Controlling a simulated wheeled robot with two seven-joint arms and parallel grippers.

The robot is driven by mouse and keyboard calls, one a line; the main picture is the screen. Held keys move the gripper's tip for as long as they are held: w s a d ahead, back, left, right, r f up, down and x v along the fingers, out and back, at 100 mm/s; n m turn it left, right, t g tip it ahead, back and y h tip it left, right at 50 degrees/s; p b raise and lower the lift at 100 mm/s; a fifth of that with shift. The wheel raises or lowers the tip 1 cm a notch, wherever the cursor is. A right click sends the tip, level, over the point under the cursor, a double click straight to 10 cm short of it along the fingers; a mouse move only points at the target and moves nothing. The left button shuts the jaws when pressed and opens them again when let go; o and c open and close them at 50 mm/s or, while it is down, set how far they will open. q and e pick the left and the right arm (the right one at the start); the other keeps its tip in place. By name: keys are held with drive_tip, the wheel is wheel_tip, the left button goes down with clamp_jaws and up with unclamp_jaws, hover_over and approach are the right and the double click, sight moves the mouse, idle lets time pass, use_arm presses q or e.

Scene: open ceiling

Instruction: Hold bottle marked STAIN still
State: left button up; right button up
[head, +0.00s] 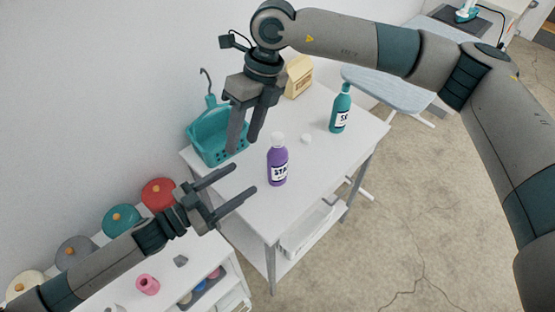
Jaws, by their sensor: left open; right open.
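The bottle marked STAIN (278,166) is purple with a white cap and a label that reads "STA" from this side. It stands upright on the white table (325,168). My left gripper (247,182) is open, to the left of the bottle, with its fingers pointing toward the bottle. Nothing is between its fingers. My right gripper (243,146) is open and points down, above and to the left of the bottle. It is empty, and it does not appear to touch the bottle.
A teal basket (207,141) is at the left edge and a tan bag (299,77) at the back. An ironing board (392,93) stands behind.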

sight(278, 160)
drive_tip(key=w+d+h, duration=0.1)
drive_tip(key=w+d, duration=0.1)
drive_tip(key=w+d+r+t+h, duration=0.1)
drive_tip(key=w+d, duration=0.1)
drive_tip(key=w+d+r+t+h, duration=0.1)
drive_tip(key=w+d, duration=0.1)
drive_tip(key=d, duration=0.1)
drive_tip(key=shift+w+d+m, duration=0.1)
drive_tip(key=shift+w+m, duration=0.25)
drive_tip(key=shift+m, duration=0.05)
use_arm(q)
drive_tip(key=shift+w+a+r+m+g+h, duration=0.15)
drive_tip(key=shift+w+a+m+g+h, duration=0.05)
drive_tip(key=shift+m+g+h, duration=0.35)
drive_tip(key=shift+w+d, duration=0.1)
drive_tip(key=shift+d, duration=0.05)
drive_tip(key=x, duration=1.7)
clamp_jaws()
use_arm(e)
drive_tip(key=shift+n, duration=0.3)
